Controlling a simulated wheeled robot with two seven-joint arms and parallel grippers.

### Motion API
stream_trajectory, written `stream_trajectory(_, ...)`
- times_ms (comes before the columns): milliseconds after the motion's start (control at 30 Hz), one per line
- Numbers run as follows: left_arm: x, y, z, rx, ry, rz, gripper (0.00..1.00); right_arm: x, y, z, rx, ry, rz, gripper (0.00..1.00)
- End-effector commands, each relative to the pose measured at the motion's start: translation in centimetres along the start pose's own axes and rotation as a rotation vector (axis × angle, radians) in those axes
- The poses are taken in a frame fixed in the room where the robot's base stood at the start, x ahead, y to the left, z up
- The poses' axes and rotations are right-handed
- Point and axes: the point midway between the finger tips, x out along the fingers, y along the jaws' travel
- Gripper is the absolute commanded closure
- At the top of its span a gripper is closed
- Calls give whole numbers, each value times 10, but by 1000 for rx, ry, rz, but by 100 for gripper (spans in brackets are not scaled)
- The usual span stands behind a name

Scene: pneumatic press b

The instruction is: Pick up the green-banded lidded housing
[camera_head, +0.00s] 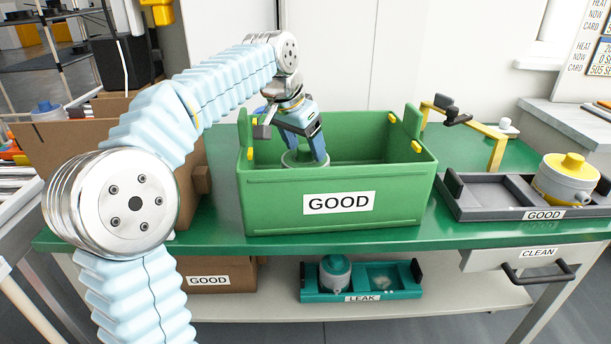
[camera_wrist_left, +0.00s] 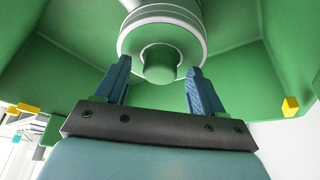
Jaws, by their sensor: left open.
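The green-banded lidded housing (camera_head: 301,158) stands inside the green bin labelled GOOD (camera_head: 405,198), near its left end; the bin's front wall hides its lower part. In the left wrist view the housing (camera_wrist_left: 160,30) shows a pale ringed body and a green knob. My left gripper (camera_head: 304,145) reaches down into the bin at the housing. In the left wrist view its two blue fingers (camera_wrist_left: 157,78) are open, one on each side of the green knob, with gaps to it. My right gripper is not in view.
A grey tray labelled GOOD (camera_head: 487,200) with a yellow-lidded housing (camera_head: 566,178) stands to the right of the bin. A teal LEAK tray (camera_head: 349,295) holding a housing (camera_head: 335,271) is on the shelf below. A cardboard box (camera_head: 60,150) stands left. The bin's right part looks free.

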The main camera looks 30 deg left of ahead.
Motion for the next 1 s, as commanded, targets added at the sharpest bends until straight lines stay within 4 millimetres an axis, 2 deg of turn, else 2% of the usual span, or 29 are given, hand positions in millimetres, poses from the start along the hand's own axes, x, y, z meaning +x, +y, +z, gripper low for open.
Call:
stream_trajectory(67, 0, 0, 0, 0, 0, 0, 31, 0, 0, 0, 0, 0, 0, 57)
stream_trajectory(500, -1, 0, 0, 0, 0, 0, 99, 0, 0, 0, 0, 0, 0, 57)
stream_trajectory(1000, -1, 0, 0, 0, 0, 0, 100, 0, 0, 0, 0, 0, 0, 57)
